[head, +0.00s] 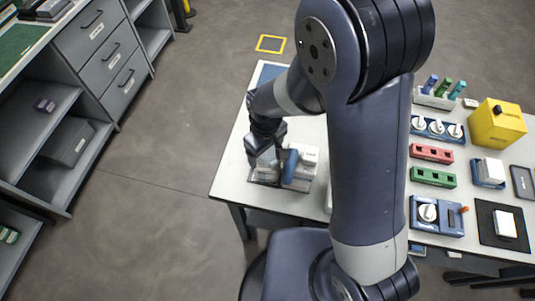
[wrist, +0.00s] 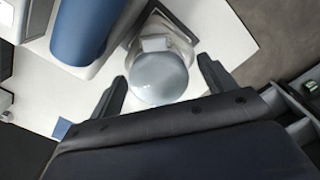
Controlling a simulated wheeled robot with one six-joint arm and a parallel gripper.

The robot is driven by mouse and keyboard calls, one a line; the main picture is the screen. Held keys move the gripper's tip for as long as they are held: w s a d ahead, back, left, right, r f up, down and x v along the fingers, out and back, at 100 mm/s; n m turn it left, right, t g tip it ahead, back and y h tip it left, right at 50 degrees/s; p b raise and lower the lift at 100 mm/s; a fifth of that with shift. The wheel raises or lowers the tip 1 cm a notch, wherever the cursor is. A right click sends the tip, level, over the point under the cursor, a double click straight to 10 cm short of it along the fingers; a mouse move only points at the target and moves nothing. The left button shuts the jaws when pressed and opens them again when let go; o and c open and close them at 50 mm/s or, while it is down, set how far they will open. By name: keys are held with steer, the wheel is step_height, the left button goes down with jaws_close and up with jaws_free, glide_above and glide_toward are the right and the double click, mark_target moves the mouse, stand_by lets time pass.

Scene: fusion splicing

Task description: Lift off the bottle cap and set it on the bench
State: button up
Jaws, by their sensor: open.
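In the wrist view, a smooth, round, pale grey top that looks like the bottle cap (wrist: 158,78) lies between the fingers of my gripper (wrist: 162,70). A small light tab shows at its far edge. The fingers are spread apart, one on each side, with a visible gap to the right finger. Whether the left finger touches it I cannot tell. The bottle body below is mostly hidden. In the head view my gripper (head: 266,158) is low over the near left part of the bench (head: 232,172), and the cap cannot be made out there.
A grey device with a blue cylinder (wrist: 82,25) stands close to the left of the cap; the cylinder also shows in the head view (head: 291,165). A yellow container (head: 497,122), coloured racks and small trays fill the bench's right side. Bare bench shows left of my gripper.

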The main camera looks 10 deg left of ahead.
steer(key=shift+c, duration=0.2)
steer(key=c, duration=1)
